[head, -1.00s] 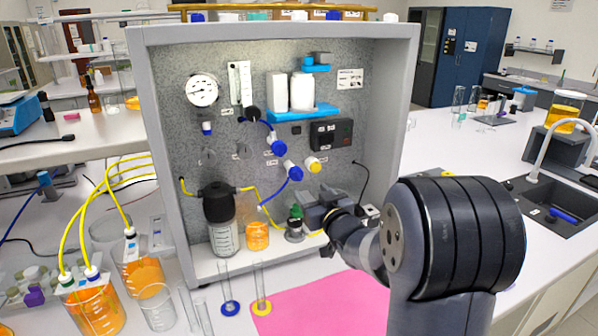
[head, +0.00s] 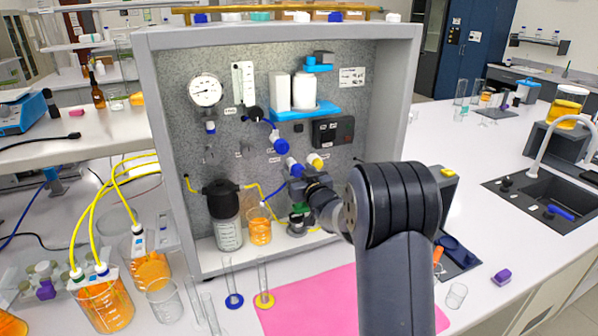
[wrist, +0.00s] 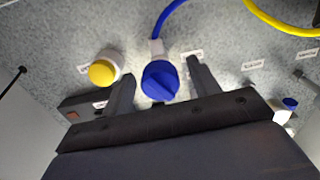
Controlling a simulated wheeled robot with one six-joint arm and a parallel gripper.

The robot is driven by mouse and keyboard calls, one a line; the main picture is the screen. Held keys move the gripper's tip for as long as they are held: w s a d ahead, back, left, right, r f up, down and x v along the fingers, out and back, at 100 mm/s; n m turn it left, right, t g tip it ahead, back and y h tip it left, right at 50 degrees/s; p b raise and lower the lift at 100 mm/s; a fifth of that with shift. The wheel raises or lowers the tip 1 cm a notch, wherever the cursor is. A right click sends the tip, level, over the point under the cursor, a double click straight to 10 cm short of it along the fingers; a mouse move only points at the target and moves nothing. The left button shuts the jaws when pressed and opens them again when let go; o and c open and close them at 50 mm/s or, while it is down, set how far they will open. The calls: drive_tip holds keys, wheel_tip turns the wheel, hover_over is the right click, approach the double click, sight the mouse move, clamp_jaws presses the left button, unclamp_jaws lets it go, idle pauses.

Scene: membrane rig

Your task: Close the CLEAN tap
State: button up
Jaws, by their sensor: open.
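A blue tap knob (wrist: 160,80) with a blue hose fills the middle of the wrist view. My gripper (wrist: 163,72) is open, with one finger on each side of this knob; I cannot tell whether they touch it. In the head view the lower blue tap (head: 293,163) shows just above my gripper (head: 294,186). A yellow tap (head: 315,161) sits right beside it and also shows in the wrist view (wrist: 103,72). Another blue tap (head: 277,144) is higher on the panel. The labels are too small to read, so I cannot tell which tap is CLEAN.
The grey panel (head: 180,130) holds a gauge (head: 205,91), a blue shelf (head: 300,111) and a dark box (head: 332,131). A black-topped bottle (head: 224,225) and an orange beaker (head: 260,230) stand below.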

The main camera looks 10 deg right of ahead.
drive_tip(key=c, duration=1)
drive_tip(key=shift+m, duration=0.4)
drive_tip(key=shift+m+b, duration=0.35)
drive_tip(key=shift+m, duration=2.25)
drive_tip(key=o, duration=1)
